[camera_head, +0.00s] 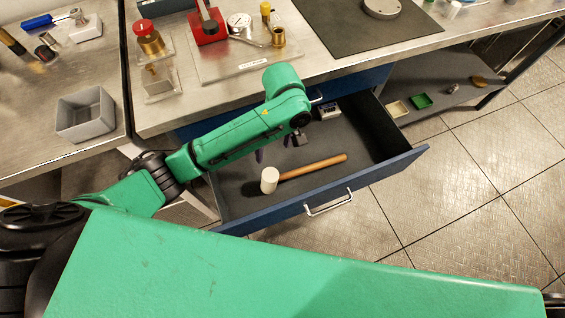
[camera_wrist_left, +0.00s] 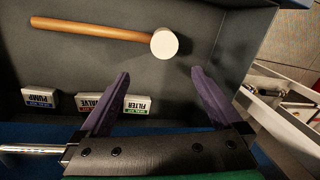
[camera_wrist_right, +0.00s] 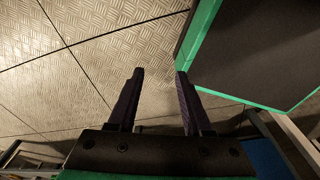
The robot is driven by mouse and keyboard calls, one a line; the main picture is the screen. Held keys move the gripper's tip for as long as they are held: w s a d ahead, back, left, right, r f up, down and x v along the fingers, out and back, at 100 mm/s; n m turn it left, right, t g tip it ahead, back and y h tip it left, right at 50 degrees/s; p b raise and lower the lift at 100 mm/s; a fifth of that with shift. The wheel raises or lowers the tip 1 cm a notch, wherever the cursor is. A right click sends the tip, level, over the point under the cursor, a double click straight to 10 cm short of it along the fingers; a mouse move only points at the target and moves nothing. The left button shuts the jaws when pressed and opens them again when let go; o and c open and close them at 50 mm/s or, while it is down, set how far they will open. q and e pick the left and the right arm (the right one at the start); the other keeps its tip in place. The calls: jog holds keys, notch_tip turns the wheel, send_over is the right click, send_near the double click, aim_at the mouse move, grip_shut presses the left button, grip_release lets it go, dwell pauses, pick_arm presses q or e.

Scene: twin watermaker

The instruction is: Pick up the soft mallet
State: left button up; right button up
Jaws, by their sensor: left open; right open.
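The soft mallet lies in the open drawer (camera_head: 228,208), its white head (camera_head: 269,180) to the left and its wooden handle (camera_head: 314,167) running to the right. In the left wrist view the white head (camera_wrist_left: 164,43) is beyond the fingertips, and the handle (camera_wrist_left: 90,30) points left. My left gripper (camera_head: 277,155) is over the drawer, open and empty, apart from the mallet; the arm partly hides its fingers in the head view. My right gripper (camera_wrist_right: 157,75) is open and empty above the tiled floor in the right wrist view.
Small labelled boxes (camera_wrist_left: 90,102) stand along one drawer wall. The drawer front has a metal handle (camera_head: 329,203). The workbench above carries a red block (camera_head: 208,27) and brass parts. A grey bin (camera_head: 86,115) sits on the left bench. Open floor (camera_head: 450,190) lies to the right.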

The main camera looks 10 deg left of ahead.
pick_arm(q)
send_over(270, 173)
jog(key=f, duration=0.6)
jog(key=shift+w+d, duration=0.1)
jog(key=shift+d, duration=0.15)
jog(key=f, duration=0.4)
jog(key=f+b, duration=0.1)
jog(key=f, duration=0.1)
jog(key=shift+s+a+f, duration=0.25)
jog(key=shift+f, duration=0.05)
jog(key=shift+w+r, duration=0.1)
grip_shut()
pick_arm(e)
jog(key=shift+s+a+f, duration=0.1)
jog(key=shift+s+f, duration=0.75)
jog(key=shift+s, duration=0.15)
